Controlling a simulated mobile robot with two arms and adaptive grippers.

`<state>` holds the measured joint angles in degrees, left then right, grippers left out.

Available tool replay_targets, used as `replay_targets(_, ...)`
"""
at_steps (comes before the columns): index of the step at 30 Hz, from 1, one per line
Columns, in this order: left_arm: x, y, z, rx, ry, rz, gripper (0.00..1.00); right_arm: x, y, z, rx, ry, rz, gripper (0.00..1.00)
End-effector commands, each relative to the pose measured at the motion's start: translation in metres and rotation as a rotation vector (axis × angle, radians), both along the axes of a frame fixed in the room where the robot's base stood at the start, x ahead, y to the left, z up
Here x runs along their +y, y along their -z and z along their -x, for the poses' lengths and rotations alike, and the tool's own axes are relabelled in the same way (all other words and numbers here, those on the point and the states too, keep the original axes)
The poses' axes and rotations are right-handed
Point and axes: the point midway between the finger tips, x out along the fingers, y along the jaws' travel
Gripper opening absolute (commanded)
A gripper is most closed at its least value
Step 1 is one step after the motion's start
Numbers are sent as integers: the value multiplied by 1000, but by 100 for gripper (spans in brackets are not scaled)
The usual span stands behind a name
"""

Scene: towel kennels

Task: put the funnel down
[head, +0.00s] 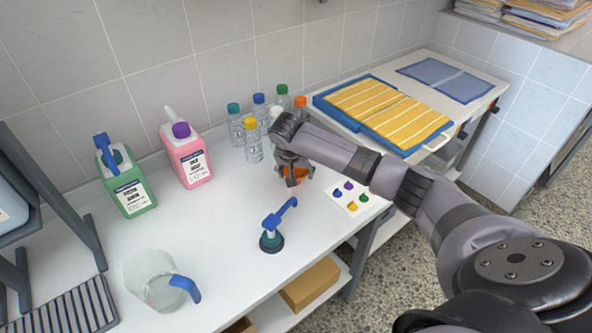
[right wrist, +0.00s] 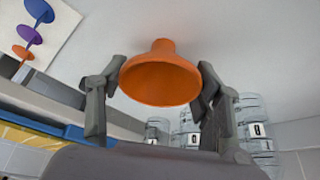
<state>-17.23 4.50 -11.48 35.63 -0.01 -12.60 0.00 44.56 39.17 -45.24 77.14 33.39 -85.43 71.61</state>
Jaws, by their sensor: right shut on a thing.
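The orange funnel (right wrist: 160,80) is between the two fingers of my right gripper (right wrist: 158,98) in the right wrist view. Its wide mouth faces the camera and its narrow end points away, toward the white tabletop. In the head view the right gripper (head: 293,175) is over the white table (head: 222,235), shut on the funnel (head: 301,173), which is partly hidden by the fingers. I cannot tell whether the funnel touches the table. My left gripper is not in view.
Several capped bottles (head: 253,142) stand behind the gripper. A card with coloured pieces (head: 339,203) lies to its right, a blue-handled pump (head: 272,240) in front. Pink (head: 187,158) and green (head: 128,190) jugs and a clear pitcher (head: 155,282) stand left. The table between them is clear.

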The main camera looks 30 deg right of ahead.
Motion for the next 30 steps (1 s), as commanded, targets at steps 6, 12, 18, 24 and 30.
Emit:
replay_targets(6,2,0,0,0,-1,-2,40,0,0,0,-1,0,0,40)
replay_targets(12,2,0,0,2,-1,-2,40,0,2,0,0,0,0,66)
replay_targets(18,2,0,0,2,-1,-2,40,0,2,0,-1,0,1,79)
replay_targets(24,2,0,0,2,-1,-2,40,0,1,0,-1,0,1,80)
replay_targets(30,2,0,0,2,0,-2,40,1,-4,0,-3,-1,0,80)
